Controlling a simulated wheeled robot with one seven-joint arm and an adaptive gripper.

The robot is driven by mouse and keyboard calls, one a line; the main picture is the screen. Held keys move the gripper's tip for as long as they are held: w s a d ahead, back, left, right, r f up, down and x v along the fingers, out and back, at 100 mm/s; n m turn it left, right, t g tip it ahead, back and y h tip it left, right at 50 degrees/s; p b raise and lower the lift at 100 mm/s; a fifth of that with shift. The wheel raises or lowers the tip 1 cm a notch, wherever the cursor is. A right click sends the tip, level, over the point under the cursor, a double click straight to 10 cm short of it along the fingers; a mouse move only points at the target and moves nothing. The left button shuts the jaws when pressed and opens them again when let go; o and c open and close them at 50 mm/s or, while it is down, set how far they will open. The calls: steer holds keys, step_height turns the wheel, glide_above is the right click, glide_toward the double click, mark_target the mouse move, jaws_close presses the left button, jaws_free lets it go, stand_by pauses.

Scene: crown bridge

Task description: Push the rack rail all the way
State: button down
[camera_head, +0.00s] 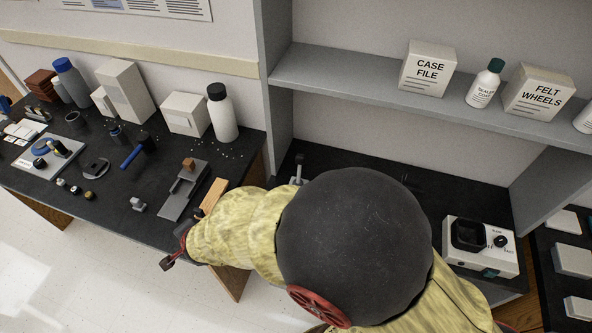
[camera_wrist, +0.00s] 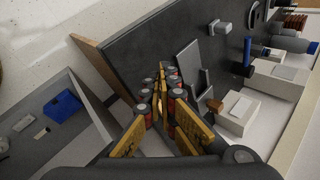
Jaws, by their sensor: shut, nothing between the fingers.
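A long grey fixture (camera_head: 176,198) lies on the black bench, with a raised grey part and a small brown block (camera_head: 189,164) at its far end. It looks like the rack rail assembly, but I cannot tell the rail from its base. In the wrist view the grey fixture (camera_wrist: 188,62) lies just beyond my fingertips, its brown block (camera_wrist: 215,105) to the lower right. My gripper (camera_head: 166,265) appears at the bench's front edge in the head view. In the wrist view my gripper (camera_wrist: 167,72) is shut and empty. Contact with the fixture cannot be made out.
A small grey block (camera_head: 138,204) and a blue-handled tool (camera_head: 131,158) lie to the left. A white bottle (camera_head: 221,113) and white boxes stand behind. Open floor lies in front.

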steer(key=w+d+m+t+h, duration=0.2)
steer(key=w+d+m+t, duration=0.15)
steer(key=d, duration=0.35)
steer(key=m+t+h, duration=0.5)
steer(key=m+h, duration=0.4)
steer(key=m, duration=0.1)
glide_toward(299, 160)
steer(key=b+x, duration=0.4)
steer(key=x, duration=0.2)
steer(key=shift+w+d+f, duration=0.2)
steer(key=shift+w+f, duration=0.05)
steer(key=shift+w, duration=0.1)
